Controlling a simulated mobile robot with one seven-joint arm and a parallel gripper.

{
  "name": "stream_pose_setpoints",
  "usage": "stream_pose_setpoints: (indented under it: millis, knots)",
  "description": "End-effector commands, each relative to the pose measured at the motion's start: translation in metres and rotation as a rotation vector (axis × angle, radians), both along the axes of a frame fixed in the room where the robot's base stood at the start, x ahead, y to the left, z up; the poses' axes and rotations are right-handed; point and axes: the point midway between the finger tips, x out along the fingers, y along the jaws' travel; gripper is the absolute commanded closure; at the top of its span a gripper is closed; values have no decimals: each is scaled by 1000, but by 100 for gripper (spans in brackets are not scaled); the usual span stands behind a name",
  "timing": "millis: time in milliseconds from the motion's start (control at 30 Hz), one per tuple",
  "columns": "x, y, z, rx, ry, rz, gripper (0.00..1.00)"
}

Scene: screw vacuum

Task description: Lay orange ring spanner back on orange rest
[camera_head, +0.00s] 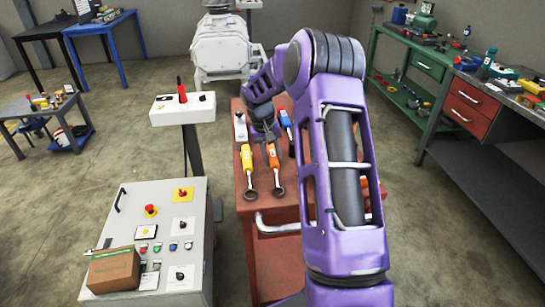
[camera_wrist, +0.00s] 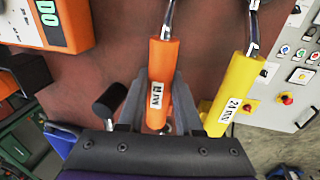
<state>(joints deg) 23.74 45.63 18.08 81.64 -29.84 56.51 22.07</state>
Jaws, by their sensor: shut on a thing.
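The orange ring spanner (camera_head: 273,158) is over the red cart top, its dark ring end toward the cart's front edge. In the wrist view its orange handle (camera_wrist: 164,62) carries a white label and runs between my fingers. My gripper (camera_wrist: 160,88) is shut on this handle. In the head view my gripper (camera_head: 264,131) is at the handle's far end, partly hidden by my arm. I cannot make out the orange rest, nor tell whether the spanner touches anything below.
A yellow spanner (camera_head: 247,160) lies close on the left, also near my fingers in the wrist view (camera_wrist: 236,92). A blue-handled tool (camera_head: 286,122) is to the right. An orange device (camera_wrist: 52,28) stands at upper left in the wrist view. A control cabinet (camera_head: 165,215) stands left of the cart.

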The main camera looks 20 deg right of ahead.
Motion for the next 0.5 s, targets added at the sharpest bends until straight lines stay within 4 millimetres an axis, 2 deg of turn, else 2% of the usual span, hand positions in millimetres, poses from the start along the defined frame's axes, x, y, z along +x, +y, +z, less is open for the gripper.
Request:
stream_pose_setpoints:
  millis: [167, 200, 367, 500]
  knots:
    - [0, 0, 1, 0, -1, 1, 100]
    - [0, 0, 1, -1, -2, 1, 61]
    - [0, 0, 0, 0, -1, 1, 32]
    - [0, 0, 0, 0, -1, 1, 31]
